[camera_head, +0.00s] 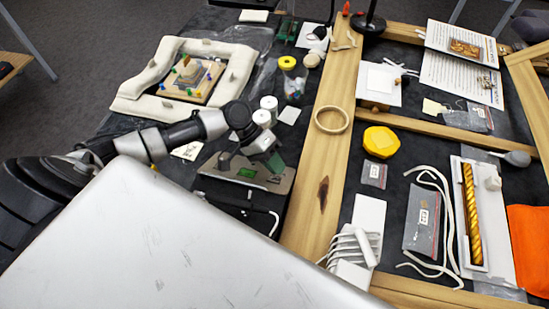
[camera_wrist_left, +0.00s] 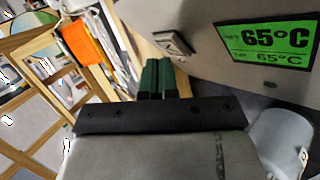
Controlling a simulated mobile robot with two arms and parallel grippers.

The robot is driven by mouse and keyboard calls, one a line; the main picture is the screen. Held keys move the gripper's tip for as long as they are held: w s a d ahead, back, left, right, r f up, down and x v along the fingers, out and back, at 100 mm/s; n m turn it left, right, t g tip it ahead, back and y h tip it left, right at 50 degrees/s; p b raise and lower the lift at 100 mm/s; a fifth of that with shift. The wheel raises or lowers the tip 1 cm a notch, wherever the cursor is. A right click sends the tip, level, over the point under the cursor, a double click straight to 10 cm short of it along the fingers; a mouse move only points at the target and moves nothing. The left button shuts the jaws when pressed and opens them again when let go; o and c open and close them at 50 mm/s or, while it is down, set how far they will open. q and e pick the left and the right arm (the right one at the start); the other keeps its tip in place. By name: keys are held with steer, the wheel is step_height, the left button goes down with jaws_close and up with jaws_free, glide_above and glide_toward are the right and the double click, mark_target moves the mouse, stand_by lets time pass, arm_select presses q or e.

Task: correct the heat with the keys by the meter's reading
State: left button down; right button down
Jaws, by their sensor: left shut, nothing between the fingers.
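The heat unit (camera_head: 222,170) is a grey box with a green display (camera_head: 247,173), left of the wooden beam in the head view. In the left wrist view the display (camera_wrist_left: 265,42) shows a large 65°C and a smaller 65°C below; its small labels are hard to read. A square key (camera_wrist_left: 175,44) with an arrow-like mark sits on the panel beside the display. My left gripper (camera_head: 274,162) is over the unit's right part. Its green fingertips (camera_wrist_left: 161,78) are together and empty, near the key; contact cannot be told. I cannot make out a separate meter. The right gripper is not in view.
White jars (camera_head: 268,104) stand behind the unit, with a yellow-lidded jar (camera_head: 288,63) beyond. A wooden beam (camera_head: 308,180) runs right of it. A black cable (camera_head: 274,222) lies in front.

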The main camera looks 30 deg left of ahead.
arm_select(q)
steer(key=shift+s+f, duration=0.2)
steer(key=shift+f, duration=0.2)
stand_by(0.9)
steer(key=shift+w+r+p, duration=0.4)
steer(key=shift+r, duration=0.35)
steer(key=w+r, duration=0.1)
steer(key=r+p, duration=0.1)
steer(key=w+r+p, duration=0.1)
steer(key=r, duration=0.1)
steer(key=shift+w+a+r, duration=0.1)
steer(key=shift+w+a, duration=0.25)
stand_by(0.4)
